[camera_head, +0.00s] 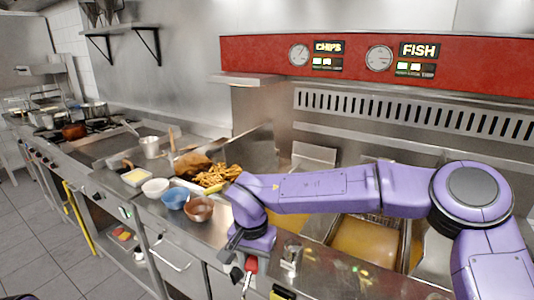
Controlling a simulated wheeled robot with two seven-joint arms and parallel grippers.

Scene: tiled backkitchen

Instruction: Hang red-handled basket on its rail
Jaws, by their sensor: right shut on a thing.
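My right arm reaches in from the right, across the front of the fryer. My right gripper (238,256) is at the front edge of the counter, shut, with its dark fingers pointing down and left. A red handle (250,265) shows right beside the fingers, with a thin metal part below it. The grip itself is too small to see clearly, and the basket body cannot be made out there. Wire mesh (380,218) shows at the back of a fryer vat, partly behind my arm. The rail cannot be made out. My left gripper is not in view.
A fryer vat (365,243) of golden oil lies under my forearm. Bowls, including a blue one (175,198) and a brown one (199,209), and chips (217,176) stand left of my gripper. The red control panel (345,60) overhangs the back. Tiled floor is free at lower left.

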